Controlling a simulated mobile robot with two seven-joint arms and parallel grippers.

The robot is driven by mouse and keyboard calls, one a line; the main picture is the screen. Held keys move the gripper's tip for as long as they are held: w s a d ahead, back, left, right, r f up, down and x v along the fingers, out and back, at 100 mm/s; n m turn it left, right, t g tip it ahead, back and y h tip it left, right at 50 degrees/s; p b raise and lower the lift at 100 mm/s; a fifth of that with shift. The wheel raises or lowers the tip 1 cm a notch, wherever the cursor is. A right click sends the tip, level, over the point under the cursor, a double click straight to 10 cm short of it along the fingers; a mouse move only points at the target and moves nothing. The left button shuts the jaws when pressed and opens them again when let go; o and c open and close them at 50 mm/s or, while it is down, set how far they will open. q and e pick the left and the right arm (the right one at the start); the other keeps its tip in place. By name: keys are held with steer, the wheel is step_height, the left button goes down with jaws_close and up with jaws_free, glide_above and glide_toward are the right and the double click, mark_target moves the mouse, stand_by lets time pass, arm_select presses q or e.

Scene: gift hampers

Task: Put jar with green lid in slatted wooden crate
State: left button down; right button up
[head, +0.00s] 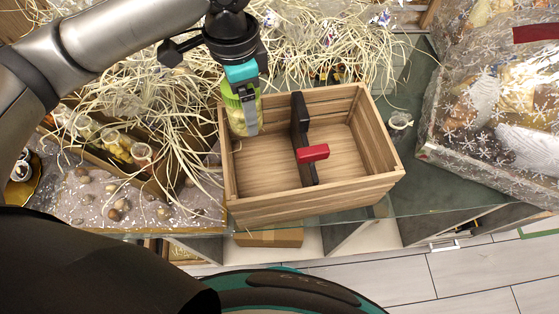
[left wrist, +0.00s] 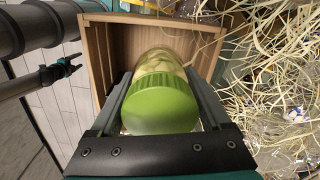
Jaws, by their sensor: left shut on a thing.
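The jar with green lid (head: 236,112) holds pale yellowish contents and also shows in the left wrist view (left wrist: 160,104). My left gripper (head: 248,112) is shut on it, with one finger on each side just below the lid. The slatted wooden crate (head: 290,210) stands at the front of the counter, and its plank walls also show in the left wrist view (left wrist: 100,55). The jar hangs upright over the crate's back left corner, its lower part in the opening. I cannot tell whether it touches the floor.
A black bar (head: 300,120) with a red block (head: 313,153) crosses the crate's middle. The compartments beside it look empty. Straw (head: 150,90) lies behind and left. Small jars (head: 141,153) stand at left. A snowflake-patterned wrapped hamper (head: 470,150) stands at right.

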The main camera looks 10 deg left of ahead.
mark_target(261, 108)
arm_select(q)
steer(key=m+p, duration=0.1)
steer(key=m, duration=0.1)
steer(key=d+m, duration=0.1)
steer(key=m, duration=0.1)
steer(key=shift+d+r+m+p, duration=0.1)
steer(key=shift+r+m+p, duration=0.05)
steer(key=shift+m+p, duration=0.25)
steer(key=m+p, duration=0.1)
steer(key=m, duration=0.1)
steer(key=d+m+p, duration=0.1)
steer(key=m, duration=0.1)
steer(key=shift+r, duration=0.15)
steer(key=m, duration=0.1)
steer(key=m+p, duration=0.1)
steer(key=shift+s+d+r+m, duration=0.1)
steer(key=shift+s+d+m, duration=0.1)
steer(key=shift+m, duration=0.1)
steer(key=shift+d+m+p, duration=0.2)
steer(key=shift+m+p, duration=0.25)
steer(key=shift+m, duration=0.45)
step_height(261, 108, down, 20)
steer(key=b, duration=0.3)
jaws_free()
steer(key=shift+f, duration=0.2)
step_height(261, 108, up, 12)
steer(key=p, duration=0.1)
steer(key=shift+r+p, duration=0.15)
steer(key=shift+p, duration=0.25)
